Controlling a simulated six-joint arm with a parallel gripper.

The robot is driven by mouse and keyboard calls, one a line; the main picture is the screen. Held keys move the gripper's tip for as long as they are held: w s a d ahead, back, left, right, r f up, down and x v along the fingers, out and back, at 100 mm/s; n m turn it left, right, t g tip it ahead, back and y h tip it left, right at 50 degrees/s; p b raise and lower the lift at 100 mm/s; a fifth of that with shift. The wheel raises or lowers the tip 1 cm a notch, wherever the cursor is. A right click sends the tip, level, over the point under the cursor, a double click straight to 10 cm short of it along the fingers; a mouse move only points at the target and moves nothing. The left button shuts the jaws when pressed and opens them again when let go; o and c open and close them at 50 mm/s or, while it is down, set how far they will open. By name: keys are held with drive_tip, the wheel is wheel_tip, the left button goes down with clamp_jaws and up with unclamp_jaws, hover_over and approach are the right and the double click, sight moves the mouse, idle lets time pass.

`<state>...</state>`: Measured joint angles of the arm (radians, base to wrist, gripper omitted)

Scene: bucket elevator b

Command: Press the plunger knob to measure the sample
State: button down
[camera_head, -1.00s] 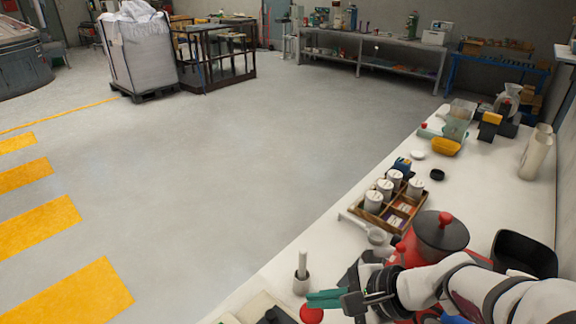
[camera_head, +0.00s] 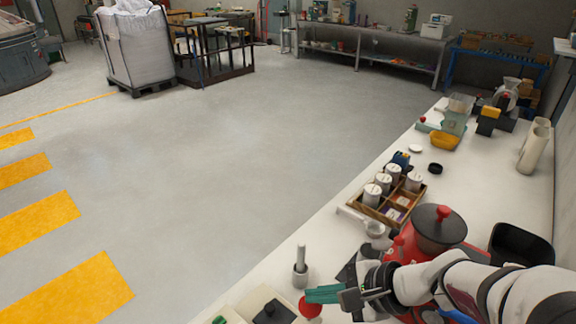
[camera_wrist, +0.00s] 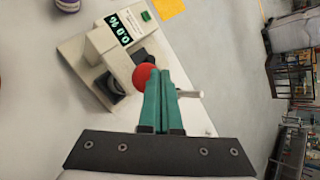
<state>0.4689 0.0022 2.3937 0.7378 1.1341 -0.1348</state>
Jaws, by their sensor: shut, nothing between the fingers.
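A red ball knob (camera_wrist: 143,76) shows in the wrist view at the finger ends, in front of a beige instrument (camera_wrist: 88,64). The instrument has a dark round opening and a small display (camera_wrist: 119,31) with lit green digits. My gripper (camera_wrist: 160,73) has teal fingers, shut together and empty. Their tips are beside the knob and overlap its right edge in the picture; I cannot tell whether they touch. In the head view my gripper (camera_head: 308,294) lies just over the red knob (camera_head: 309,309), partly hiding it. The instrument's body is mostly out of that view.
A red pot-like machine with a dark lid (camera_head: 440,227), a wooden tray of white jars (camera_head: 411,203) and a black bin (camera_head: 522,244) stand farther along the bench. The floor left is clear.

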drive_tip(key=shift+f, duration=1.5)
idle(1.1)
drive_tip(key=shift+r, duration=1.95)
drive_tip(key=shift+r, duration=2.5)
